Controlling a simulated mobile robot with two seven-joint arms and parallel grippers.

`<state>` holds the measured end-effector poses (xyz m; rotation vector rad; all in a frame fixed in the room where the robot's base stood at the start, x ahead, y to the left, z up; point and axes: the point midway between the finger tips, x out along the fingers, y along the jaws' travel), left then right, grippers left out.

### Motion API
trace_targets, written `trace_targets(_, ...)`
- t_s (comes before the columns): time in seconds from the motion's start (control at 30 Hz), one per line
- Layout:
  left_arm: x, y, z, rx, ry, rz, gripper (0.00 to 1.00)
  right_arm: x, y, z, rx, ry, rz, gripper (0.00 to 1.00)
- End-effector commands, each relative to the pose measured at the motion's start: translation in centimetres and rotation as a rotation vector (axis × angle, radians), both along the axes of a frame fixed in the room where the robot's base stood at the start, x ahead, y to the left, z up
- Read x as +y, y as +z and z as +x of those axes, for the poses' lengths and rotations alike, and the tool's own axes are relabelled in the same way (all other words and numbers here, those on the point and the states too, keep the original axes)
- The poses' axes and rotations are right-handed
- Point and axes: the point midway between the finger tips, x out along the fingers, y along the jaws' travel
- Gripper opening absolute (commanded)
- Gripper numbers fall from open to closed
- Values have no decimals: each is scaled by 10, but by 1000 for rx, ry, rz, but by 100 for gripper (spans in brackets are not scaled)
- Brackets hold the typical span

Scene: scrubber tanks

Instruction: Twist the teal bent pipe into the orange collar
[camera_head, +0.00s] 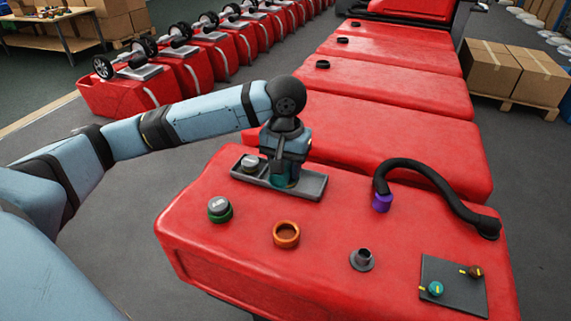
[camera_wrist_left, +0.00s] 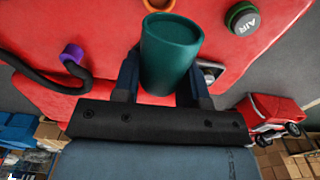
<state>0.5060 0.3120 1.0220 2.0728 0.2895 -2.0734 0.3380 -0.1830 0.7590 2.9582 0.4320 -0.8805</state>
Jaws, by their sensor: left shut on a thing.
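The teal bent pipe (camera_wrist_left: 170,55) shows in the left wrist view as a wide teal cylinder between my left gripper's two fingers. Its bend cannot be made out. In the head view only a little teal shows (camera_head: 281,182), under my left gripper (camera_head: 287,176), which is at the grey tray (camera_head: 312,190) on the red tank. My left gripper is shut on the pipe. The orange collar (camera_head: 286,243) is an open, empty ring on the tank top, in front of the tray and apart from the pipe. Its edge also shows in the left wrist view (camera_wrist_left: 158,5). My right gripper is not in view.
A green-collared cap (camera_head: 219,207) stands left of the orange collar. A black flanged port (camera_head: 362,261) is to its right. A black hose (camera_head: 430,173) with a purple end (camera_head: 383,203) arches at the back right. A dark panel (camera_head: 462,270) with knobs is front right.

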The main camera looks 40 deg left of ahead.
Motion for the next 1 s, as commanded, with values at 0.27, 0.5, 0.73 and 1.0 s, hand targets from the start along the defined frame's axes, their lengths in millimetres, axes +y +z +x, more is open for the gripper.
trace_targets(0.27,0,0,0,0,0,0,10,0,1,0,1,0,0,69)
trace_targets(0.5,0,0,0,0,0,0,10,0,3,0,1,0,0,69)
trace_targets(0.73,0,0,0,-1,0,0,10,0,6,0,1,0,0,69)
trace_targets(1.0,0,-1,0,-1,0,0,10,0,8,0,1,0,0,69)
